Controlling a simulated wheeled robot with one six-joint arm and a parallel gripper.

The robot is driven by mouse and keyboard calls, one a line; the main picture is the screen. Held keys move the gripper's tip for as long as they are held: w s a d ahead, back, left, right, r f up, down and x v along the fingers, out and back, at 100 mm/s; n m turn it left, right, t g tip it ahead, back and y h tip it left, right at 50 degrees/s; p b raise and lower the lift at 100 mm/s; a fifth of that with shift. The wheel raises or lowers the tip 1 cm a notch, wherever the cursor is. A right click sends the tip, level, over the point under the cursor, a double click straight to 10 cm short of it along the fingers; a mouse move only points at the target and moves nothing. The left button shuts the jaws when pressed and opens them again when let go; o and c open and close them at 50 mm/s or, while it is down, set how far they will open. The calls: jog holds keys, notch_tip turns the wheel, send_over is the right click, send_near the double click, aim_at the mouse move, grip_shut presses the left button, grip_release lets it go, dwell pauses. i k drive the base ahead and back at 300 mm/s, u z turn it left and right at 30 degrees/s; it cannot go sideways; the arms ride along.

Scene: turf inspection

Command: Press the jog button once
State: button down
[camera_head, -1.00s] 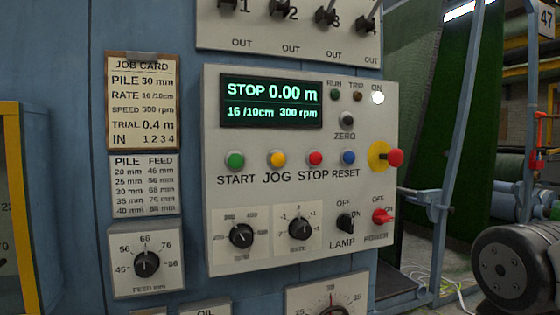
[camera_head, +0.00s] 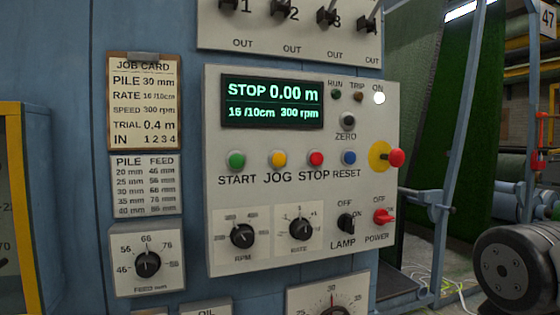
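The yellow jog button (camera_head: 278,159) sits in the button row of the light control panel (camera_head: 370,215), above the label JOG. The green start button (camera_head: 236,161) is to its left, and the red stop button (camera_head: 316,158) and blue reset button (camera_head: 348,157) are to its right. The display (camera_head: 272,101) reads STOP 0.00 m, 16 /10cm, 300 rpm. The ON lamp (camera_head: 379,98) is lit white; the RUN and TRIP lamps look dark. My gripper's fingers are not in view. Nothing covers the buttons.
A red knob on a yellow disc (camera_head: 396,158) sticks out at the panel's right edge. Several lever switches (camera_head: 327,15) are above. The rate dial (camera_head: 299,230) and red power switch (camera_head: 383,216) are below. A dark round body (camera_head: 505,270) stands at lower right.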

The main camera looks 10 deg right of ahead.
aim_at(278, 160)
jog(key=u, duration=0.25)
jog(key=k, duration=0.7)
jog(key=u, duration=0.65)
jog(key=k, duration=0.65)
jog(key=z, duration=0.3)
jog(key=i, duration=0.9)
jog(key=u, duration=0.4)
